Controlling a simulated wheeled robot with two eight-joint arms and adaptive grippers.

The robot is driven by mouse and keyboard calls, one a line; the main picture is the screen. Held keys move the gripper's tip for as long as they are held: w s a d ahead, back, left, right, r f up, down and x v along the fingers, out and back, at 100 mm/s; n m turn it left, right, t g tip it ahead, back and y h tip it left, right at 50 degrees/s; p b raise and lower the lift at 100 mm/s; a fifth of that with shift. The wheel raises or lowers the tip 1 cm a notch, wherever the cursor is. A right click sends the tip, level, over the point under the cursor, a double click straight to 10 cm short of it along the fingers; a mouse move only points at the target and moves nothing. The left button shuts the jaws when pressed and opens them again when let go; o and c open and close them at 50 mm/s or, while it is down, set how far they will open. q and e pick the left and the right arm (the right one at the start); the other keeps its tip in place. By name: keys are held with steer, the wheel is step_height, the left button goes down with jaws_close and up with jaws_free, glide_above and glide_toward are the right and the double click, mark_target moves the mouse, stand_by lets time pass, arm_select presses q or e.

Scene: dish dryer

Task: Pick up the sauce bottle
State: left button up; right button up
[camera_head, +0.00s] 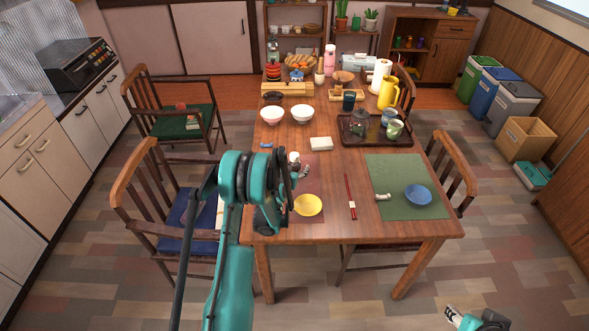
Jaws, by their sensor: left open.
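My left arm reaches up over the front left of the wooden table (331,228). My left gripper (303,171) is open above the table, behind the yellow plate (308,205). The arm's wrist hides part of the gripper. A small white shape (294,157) shows right beside the fingers; I cannot tell whether it is the sauce bottle or part of the gripper. No other thing can be surely named as the sauce bottle. My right gripper (466,320) is only partly in view at the bottom right edge, low and away from the table.
Two white bowls (271,115), a pale block (321,143) and red chopsticks (350,195) are on the table. A dark tray (352,141) holds a teapot and cups. A blue bowl (417,194) sits on a green mat (405,170). Chairs stand around the table.

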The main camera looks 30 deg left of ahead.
mark_target(297, 164)
arm_select(q)
steer(key=b+x, duration=0.1)
steer(key=x, duration=0.2)
steer(key=shift+w+a+f, duration=0.1)
steer(key=shift+w+f, duration=0.05)
steer(key=shift+w, duration=0.2)
steer(key=shift+c, duration=0.2)
steer(key=c, duration=1.6)
jaws_close()
